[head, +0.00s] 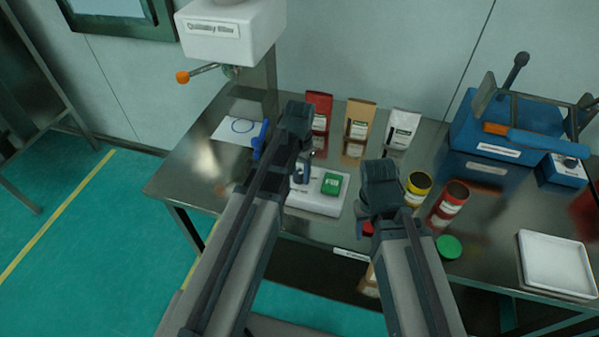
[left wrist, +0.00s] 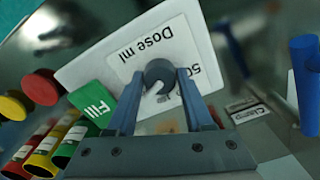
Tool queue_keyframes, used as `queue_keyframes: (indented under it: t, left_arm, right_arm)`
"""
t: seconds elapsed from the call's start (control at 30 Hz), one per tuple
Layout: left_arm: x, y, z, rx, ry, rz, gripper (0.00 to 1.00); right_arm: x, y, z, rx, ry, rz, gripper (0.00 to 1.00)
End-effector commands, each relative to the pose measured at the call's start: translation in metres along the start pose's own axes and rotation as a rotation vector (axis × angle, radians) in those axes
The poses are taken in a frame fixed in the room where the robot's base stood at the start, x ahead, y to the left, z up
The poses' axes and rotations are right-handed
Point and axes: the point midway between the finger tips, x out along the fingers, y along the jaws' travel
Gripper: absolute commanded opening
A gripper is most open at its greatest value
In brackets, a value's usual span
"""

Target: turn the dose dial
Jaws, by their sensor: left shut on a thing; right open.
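The dose unit is a white box (head: 318,203) on the steel table in the head view, and its white face (left wrist: 92,62) shows in the left wrist view with a "Dose ml" label. The round grey dose dial (left wrist: 160,73) has a pale pointer mark. My left gripper (head: 301,178) is over the box and its two fingers (left wrist: 160,90) are shut on the dial, one on each side. In the head view the gripper largely hides the dial. A green "Fill" button (head: 332,184) sits beside it. My right gripper (head: 366,222) is open and empty, right of the box.
Red, tan and white pouches (head: 357,120) stand behind. Yellow and red cans (head: 449,203) and a green lid (head: 449,247) lie right of my right gripper. A blue sieve machine (head: 490,130) and white tray (head: 555,265) are further right. A blue object (head: 260,140) stands left.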

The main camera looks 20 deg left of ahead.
Motion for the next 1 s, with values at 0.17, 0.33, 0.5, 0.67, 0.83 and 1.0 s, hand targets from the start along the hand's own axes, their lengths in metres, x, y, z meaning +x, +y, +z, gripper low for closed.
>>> queue_keyframes:
  t: [0.17, 0.33, 0.5, 0.67, 0.83, 1.0]
  left_arm:
    - [0.0001, 0.0000, 0.0000, -0.032, 0.000, 0.000, 0.00]
    - [0.0001, 0.0000, 0.0000, -0.122, 0.000, 0.000, 0.00]
    - [0.0001, 0.0000, 0.0000, -0.265, 0.000, 0.000, 0.00]
    - [0.0001, 0.0000, 0.0000, -0.418, 0.000, 0.000, 0.00]
    - [0.0001, 0.0000, 0.0000, -0.579, 0.000, 0.000, 0.00]
    - [0.0001, 0.0000, 0.0000, -0.741, 0.000, 0.000, 0.00]
  right_arm:
    - [0.0001, 0.0000, 0.0000, 0.000, 0.000, 0.000, 0.50]
    - [0.0001, 0.0000, 0.0000, 0.000, 0.000, 0.000, 0.50]
    - [0.0001, 0.0000, 0.0000, 0.000, 0.000, 0.000, 0.50]
    - [0.0001, 0.0000, 0.0000, 0.000, 0.000, 0.000, 0.50]
    - [0.0001, 0.0000, 0.0000, 0.000, 0.000, 0.000, 0.50]
    - [0.0001, 0.0000, 0.0000, 0.000, 0.000, 0.000, 0.50]
